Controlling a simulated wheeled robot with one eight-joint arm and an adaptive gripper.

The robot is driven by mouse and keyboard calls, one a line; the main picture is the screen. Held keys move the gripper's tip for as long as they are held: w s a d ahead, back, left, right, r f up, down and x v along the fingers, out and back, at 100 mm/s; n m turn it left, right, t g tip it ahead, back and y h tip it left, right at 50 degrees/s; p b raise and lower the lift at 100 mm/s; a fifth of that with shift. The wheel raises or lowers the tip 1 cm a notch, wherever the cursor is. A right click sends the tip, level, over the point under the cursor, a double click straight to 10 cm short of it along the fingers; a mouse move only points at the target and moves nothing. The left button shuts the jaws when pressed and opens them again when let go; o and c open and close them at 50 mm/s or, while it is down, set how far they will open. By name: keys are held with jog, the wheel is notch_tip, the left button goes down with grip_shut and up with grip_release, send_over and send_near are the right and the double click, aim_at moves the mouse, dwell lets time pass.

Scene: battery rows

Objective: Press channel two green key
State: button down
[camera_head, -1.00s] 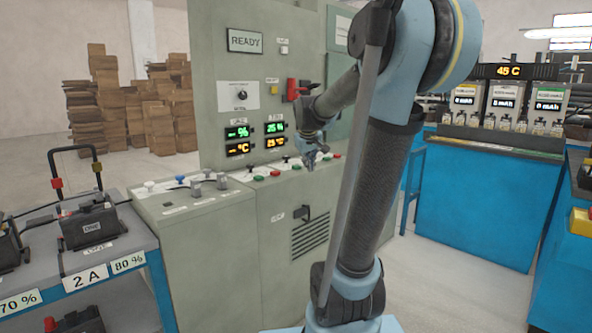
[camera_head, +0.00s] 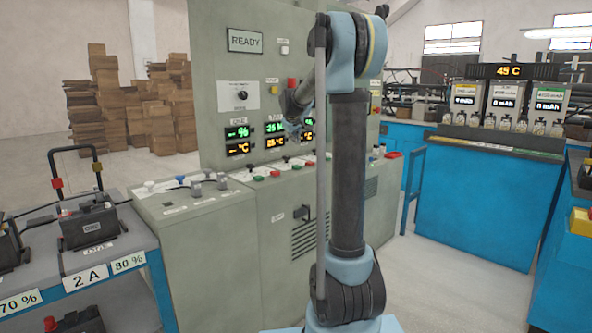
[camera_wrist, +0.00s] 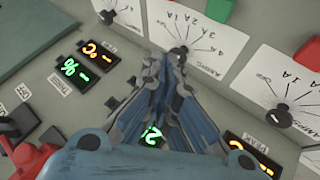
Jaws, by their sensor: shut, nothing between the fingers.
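A grey control cabinet (camera_head: 222,85) has a sloping ledge with a row of green and red keys and small knobs. A green key (camera_head: 291,170) lies below the middle displays, a red key (camera_head: 275,174) to its left. In the wrist view a green key (camera_wrist: 220,11) is at the top, beyond the fingers, and a red key (camera_wrist: 308,55) at the right edge. I cannot read a channel label by them. My gripper (camera_head: 294,134), also in the wrist view (camera_wrist: 167,58), is shut and empty. It is in front of the displays, above the ledge, apart from the keys.
White dial plates with black knobs (camera_wrist: 179,50) lie between the displays and keys. A red emergency-type button (camera_head: 291,83) projects from the cabinet. A battery rack (camera_head: 150,250) is at left, a blue bench (camera_head: 470,205) at right.

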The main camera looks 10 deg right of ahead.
aim_at(295, 166)
jog(key=shift+f, duration=4.4)
jog(key=shift+s+f, duration=0.1)
jog(key=shift+f, duration=0.25)
jog(key=shift+f, duration=0.4)
jog(key=shift+r, duration=0.85)
